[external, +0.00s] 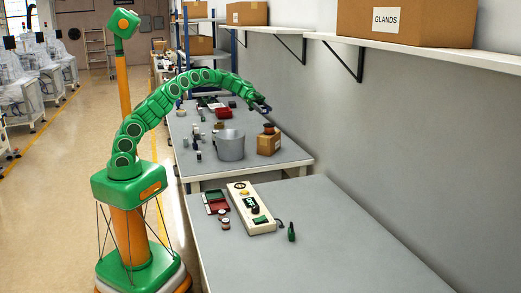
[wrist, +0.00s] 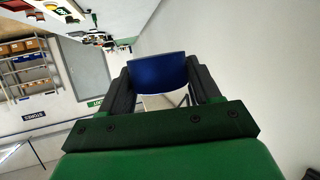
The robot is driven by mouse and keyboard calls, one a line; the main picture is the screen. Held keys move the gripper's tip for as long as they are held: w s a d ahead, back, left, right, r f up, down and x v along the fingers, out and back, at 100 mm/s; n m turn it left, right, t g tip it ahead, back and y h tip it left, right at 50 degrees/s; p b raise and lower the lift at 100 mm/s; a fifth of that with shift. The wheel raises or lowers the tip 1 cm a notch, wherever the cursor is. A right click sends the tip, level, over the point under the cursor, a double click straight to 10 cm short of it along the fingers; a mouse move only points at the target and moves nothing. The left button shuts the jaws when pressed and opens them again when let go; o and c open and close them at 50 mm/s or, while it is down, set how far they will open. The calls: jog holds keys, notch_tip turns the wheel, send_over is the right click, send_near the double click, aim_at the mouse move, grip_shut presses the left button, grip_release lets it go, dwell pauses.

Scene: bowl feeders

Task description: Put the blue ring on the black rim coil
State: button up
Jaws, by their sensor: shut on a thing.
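My gripper (external: 263,106) is at the end of the outstretched green arm, above the far table. In the wrist view, its two dark fingers (wrist: 160,88) are shut on the blue ring (wrist: 160,71), which shows as a curved blue band between them. The ring is held in the air. A small coil (external: 269,129) with dark and orange-brown parts sits on a cardboard box, just below my gripper and apart from it. It looks like the black rim coil, but its rim is too small to be sure.
The cardboard box (external: 268,145) stands beside a grey metal pot (external: 230,146) on the far table. Several small parts lie left of the pot. The near table (external: 320,255) holds a cream control box (external: 251,208) and a green bottle (external: 291,232). A wall shelf (external: 410,45) runs at right.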

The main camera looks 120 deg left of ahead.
aim_at(269, 125)
jog(key=shift+w+a+f, duration=0.35)
jog(key=shift+a+f, duration=0.1)
jog(key=shift+f, duration=0.2)
jog(key=shift+w+a+f, duration=0.35)
jog(key=shift+a+f, duration=0.05)
jog(key=shift+f, duration=0.3)
jog(key=shift+w+a+f, duration=0.35)
jog(key=shift+a+f, duration=0.1)
jog(key=shift+f, duration=1.65)
jog(key=o, duration=1.1)
jog(key=shift+f, duration=0.15)
jog(key=shift+s+r, duration=0.1)
jog(key=shift+r, duration=0.1)
jog(key=v, duration=1.1)
jog(key=shift+s+r, duration=0.2)
jog(key=shift+s, duration=0.1)
jog(key=shift+a, duration=0.1)
